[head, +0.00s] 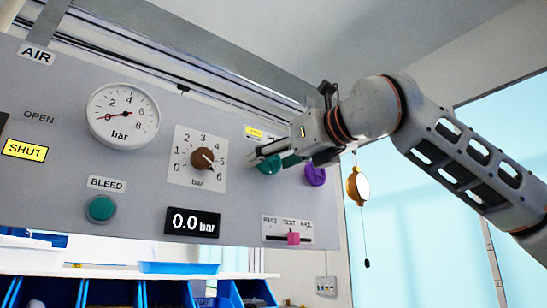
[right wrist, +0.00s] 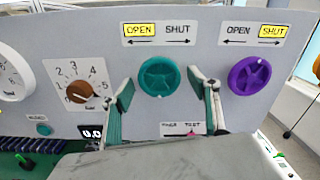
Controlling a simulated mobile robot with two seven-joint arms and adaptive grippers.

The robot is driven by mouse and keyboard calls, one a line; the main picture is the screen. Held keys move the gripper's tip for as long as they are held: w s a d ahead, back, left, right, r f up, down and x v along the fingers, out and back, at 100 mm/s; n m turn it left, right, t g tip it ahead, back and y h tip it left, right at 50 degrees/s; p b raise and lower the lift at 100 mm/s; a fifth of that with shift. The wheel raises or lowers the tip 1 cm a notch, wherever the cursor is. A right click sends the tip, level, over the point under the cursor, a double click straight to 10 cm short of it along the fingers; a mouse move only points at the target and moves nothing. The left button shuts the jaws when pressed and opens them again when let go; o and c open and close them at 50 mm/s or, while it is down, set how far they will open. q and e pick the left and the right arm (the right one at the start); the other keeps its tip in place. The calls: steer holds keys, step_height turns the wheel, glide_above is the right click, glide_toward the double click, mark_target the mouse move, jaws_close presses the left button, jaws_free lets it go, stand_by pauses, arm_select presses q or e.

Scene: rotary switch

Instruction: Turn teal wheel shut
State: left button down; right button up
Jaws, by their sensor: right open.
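The teal wheel (right wrist: 162,77) is a round knob with a bar across it on the grey panel. Above it, the OPEN label (right wrist: 140,29) is lit yellow and SHUT (right wrist: 178,29) is plain. In the head view the teal wheel (head: 271,166) is partly hidden by my right gripper (head: 256,158). In the right wrist view my right gripper (right wrist: 160,88) is open, one finger on each side of the wheel. I see no clear contact. My left gripper is not in view.
A purple wheel (right wrist: 249,75) sits close on the right, its SHUT label lit. A brown selector knob (head: 202,159), a pressure gauge (head: 123,116), a teal bleed button (head: 100,209) and a 0.0 bar display (head: 192,222) are on the left. A pink slider (head: 293,238) is below.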

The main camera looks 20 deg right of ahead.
steer(key=c, duration=1.1)
